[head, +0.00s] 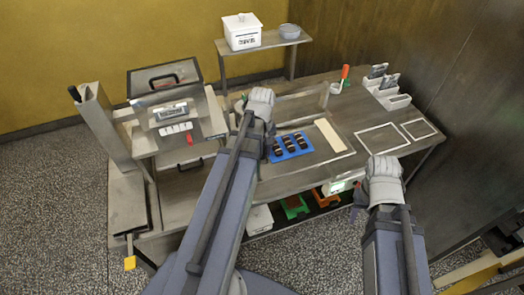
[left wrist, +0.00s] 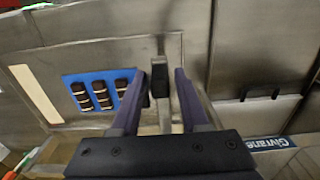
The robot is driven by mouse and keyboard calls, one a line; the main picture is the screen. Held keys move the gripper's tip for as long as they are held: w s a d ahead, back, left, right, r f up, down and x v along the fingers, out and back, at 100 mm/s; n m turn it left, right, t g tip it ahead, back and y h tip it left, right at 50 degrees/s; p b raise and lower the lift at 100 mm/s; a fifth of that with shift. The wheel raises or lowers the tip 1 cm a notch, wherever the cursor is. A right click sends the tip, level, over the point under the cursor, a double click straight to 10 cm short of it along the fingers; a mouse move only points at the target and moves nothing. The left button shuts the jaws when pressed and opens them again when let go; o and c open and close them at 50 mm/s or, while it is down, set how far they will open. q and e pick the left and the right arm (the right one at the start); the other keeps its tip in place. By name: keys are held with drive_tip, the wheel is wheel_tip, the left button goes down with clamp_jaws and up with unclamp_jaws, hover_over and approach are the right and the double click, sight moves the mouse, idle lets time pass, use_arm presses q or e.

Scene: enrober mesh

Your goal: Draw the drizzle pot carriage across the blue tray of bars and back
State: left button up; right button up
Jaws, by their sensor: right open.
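The blue tray (head: 279,157) lies on the steel bench with several dark, light-striped bars on it. It also shows in the left wrist view (left wrist: 68,82), left of my fingers. In the left wrist view my left gripper (left wrist: 163,73) is open, its two purple fingers on either side of a black grip (left wrist: 160,82) on a grey post, which looks like part of the drizzle pot carriage. A gap shows at the right finger. In the head view my left wrist hides this grip and most of the carriage. My right gripper (head: 358,198) is open and empty at the bench's front edge.
A cream strip (head: 330,135) lies right of the tray, with white outlined areas (head: 383,139) beyond. A machine with a lid (head: 165,78) stands at the left. A raised shelf (head: 262,43) holds a white box (head: 242,32) and a bowl (head: 289,31). Coloured bins (head: 294,207) sit below.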

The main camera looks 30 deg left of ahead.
use_arm(q)
clamp_jaws()
idle(1.1)
